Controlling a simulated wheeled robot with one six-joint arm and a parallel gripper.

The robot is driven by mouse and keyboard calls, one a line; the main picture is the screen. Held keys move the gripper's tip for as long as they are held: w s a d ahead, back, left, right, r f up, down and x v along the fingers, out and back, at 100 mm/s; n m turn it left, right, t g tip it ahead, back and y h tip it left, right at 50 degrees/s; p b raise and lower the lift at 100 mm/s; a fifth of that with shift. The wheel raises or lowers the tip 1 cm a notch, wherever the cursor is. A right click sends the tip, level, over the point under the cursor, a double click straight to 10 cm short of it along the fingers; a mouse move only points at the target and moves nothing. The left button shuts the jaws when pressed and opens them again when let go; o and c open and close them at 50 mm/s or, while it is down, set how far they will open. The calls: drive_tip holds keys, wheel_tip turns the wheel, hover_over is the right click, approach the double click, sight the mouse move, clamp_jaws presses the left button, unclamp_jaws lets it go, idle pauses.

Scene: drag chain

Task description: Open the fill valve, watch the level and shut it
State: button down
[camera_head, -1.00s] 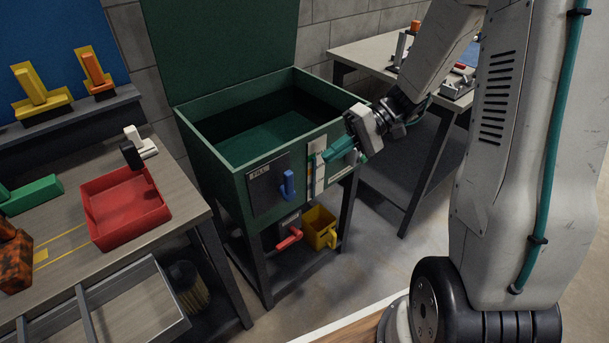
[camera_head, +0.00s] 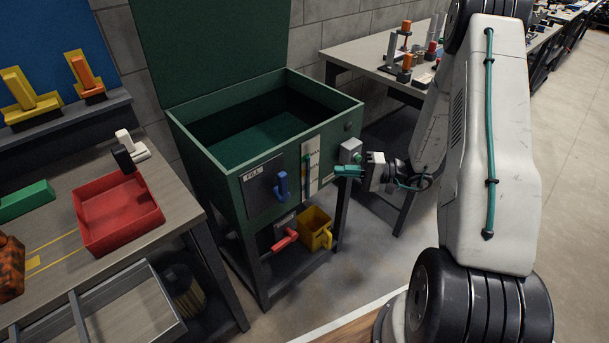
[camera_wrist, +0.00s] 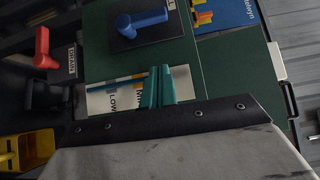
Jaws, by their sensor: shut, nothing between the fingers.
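The green tank's front bears a black FILL plate with a blue valve handle (camera_head: 281,186), which points up; it also shows in the wrist view (camera_wrist: 142,20). To its right is the pale level gauge (camera_head: 312,163) with a narrow strip. My gripper (camera_head: 347,170) has teal fingers, shut and empty, in front of the tank's right end, right of the gauge and handle. Its fingers also show in the wrist view (camera_wrist: 160,87).
A red drain handle (camera_head: 285,238) and a yellow bucket (camera_head: 316,230) are below the tank (camera_head: 212,178). A grey box (camera_head: 350,150) is by my gripper. A bench with a red tray (camera_head: 117,214) stands left; another bench (camera_head: 365,58) stands behind right.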

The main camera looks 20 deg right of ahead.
sight(307, 170)
drive_tip(key=s+a+x, duration=0.1)
drive_tip(key=s+x, duration=0.1)
drive_tip(key=x, duration=1)
drive_tip(key=shift+a, duration=0.5)
drive_tip(key=shift+s+r, duration=0.1)
